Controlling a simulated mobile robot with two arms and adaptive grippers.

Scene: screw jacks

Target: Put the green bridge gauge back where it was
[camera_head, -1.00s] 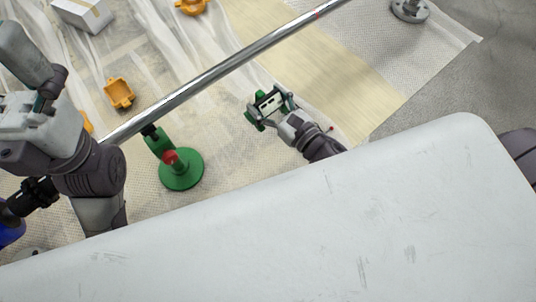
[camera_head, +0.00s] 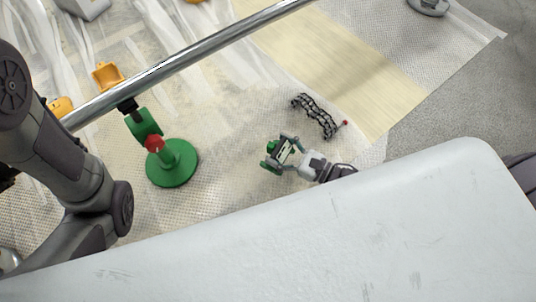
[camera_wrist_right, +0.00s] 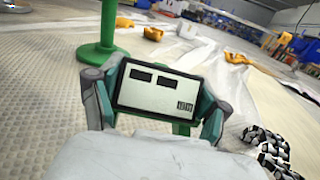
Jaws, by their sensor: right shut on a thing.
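The green bridge gauge (camera_head: 272,153) has a pale face with dark windows. My right gripper (camera_head: 284,152) is shut on it and holds it over the pale sheeting, right of the green screw jack. In the right wrist view the gauge (camera_wrist_right: 160,90) sits between the two fingers of the right gripper (camera_wrist_right: 155,106), its pale face towards the camera. Whether its underside touches the floor I cannot tell. My left arm comes in at the left; its gripper does not show.
The green screw jack (camera_head: 172,168) stands under a long metal pipe (camera_head: 190,58). A black chain-like strip (camera_head: 316,115) lies just beyond my right gripper. An orange block (camera_head: 107,75) lies beyond the pipe. The sheeting between jack and gauge is clear.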

